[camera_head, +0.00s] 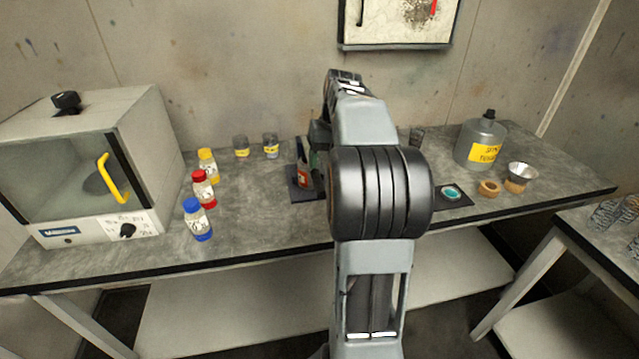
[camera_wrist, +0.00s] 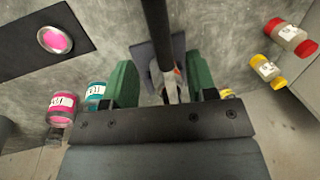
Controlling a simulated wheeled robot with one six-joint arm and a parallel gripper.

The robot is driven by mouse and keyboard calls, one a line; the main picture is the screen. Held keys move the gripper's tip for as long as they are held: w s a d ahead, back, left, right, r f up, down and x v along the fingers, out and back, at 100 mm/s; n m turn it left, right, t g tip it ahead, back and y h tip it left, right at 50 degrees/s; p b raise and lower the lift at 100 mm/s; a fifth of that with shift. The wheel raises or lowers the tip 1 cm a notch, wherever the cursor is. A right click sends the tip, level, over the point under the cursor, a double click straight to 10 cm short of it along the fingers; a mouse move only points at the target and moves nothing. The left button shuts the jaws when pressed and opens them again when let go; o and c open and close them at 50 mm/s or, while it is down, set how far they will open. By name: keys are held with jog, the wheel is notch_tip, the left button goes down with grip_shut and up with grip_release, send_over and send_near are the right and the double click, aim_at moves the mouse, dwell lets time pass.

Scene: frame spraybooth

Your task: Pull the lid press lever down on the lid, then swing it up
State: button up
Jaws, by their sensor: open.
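The lid press (camera_head: 294,190) stands on the bench left of my arm, its dark base showing and much of the rest hidden by my arm. In the wrist view, a black bar (camera_wrist: 155,35), apparently the lever, runs down from the top edge toward the gap between my fingers, over the press's grey base plate (camera_wrist: 142,54). My gripper (camera_wrist: 162,85) is open, with one green finger on each side of the gap. Contact with the bar cannot be told. The lid is not clearly visible.
An oven-like cabinet (camera_head: 75,165) stands at left. Blue (camera_head: 198,220), red (camera_head: 203,190) and yellow (camera_head: 208,165) capped bottles stand beside it. Two small jars stand behind. A dark mat with a teal disc (camera_head: 452,193), a funnel (camera_head: 521,175) and a large canister (camera_head: 480,143) are at right.

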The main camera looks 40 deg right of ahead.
aim_at(320, 181)
jog(key=shift+w+a+f, duration=0.1)
jog(key=shift+a+f, duration=0.1)
jog(key=shift+f, duration=0.8)
jog(key=shift+w+a+f, duration=0.1)
jog(key=shift+a+f, duration=0.05)
jog(key=shift+f, duration=0.9)
jog(key=shift+w+a+f, duration=0.1)
jog(key=shift+a+f, duration=0.1)
jog(key=shift+f, duration=0.8)
grip_shut()
